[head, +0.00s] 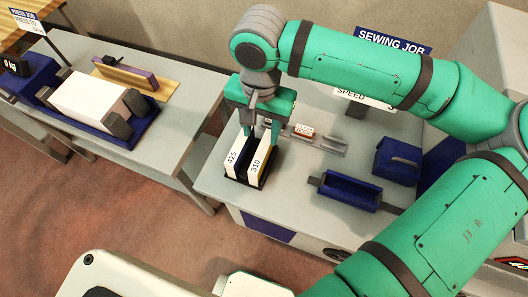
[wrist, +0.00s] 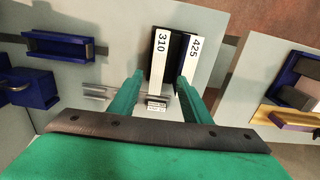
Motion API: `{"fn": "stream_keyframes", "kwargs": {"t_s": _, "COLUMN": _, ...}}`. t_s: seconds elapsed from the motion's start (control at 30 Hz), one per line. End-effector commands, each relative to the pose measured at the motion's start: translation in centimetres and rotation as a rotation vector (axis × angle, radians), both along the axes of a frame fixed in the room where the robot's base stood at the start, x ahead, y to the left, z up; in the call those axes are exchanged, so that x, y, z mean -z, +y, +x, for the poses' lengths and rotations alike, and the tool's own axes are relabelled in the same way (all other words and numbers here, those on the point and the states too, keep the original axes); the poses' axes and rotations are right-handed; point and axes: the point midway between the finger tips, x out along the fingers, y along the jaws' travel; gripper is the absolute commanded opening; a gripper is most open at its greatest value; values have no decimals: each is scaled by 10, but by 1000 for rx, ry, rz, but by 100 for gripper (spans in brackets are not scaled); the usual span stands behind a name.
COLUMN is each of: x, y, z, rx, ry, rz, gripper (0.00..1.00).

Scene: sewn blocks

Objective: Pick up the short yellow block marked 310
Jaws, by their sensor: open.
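The block marked 310 (head: 258,163) stands upright in a dark holder (head: 241,181), its labelled face white with a yellowish side. It also shows in the wrist view (wrist: 159,58). The block marked 425 (head: 236,155) stands to its left in the head view, and to its right in the wrist view (wrist: 191,56). My gripper (head: 263,132) is open above the far end of the holder. In the wrist view my gripper (wrist: 160,82) has its fingers on either side of block 310's near end. I cannot tell whether they touch it.
A grey rail with a small labelled piece (head: 303,130) lies just right of my gripper. A blue open tray (head: 347,190) and a blue box (head: 397,160) are farther right. A second table (head: 150,147) with white and blue items stands left, across a gap.

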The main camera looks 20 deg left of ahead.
Motion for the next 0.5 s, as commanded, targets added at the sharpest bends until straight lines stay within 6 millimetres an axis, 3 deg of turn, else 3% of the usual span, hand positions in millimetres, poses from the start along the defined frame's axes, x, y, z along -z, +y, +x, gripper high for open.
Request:
{"fn": "stream_keyframes", "kwargs": {"t_s": 0.3, "x": 42, "y": -2, "z": -1, "rx": 4, "ry": 3, "rz": -8, "gripper": 44}}
{"fn": "stream_keyframes", "kwargs": {"t_s": 0.5, "x": 55, "y": -2, "z": -1, "rx": 2, "ry": 2, "rz": -7, "gripper": 44}}
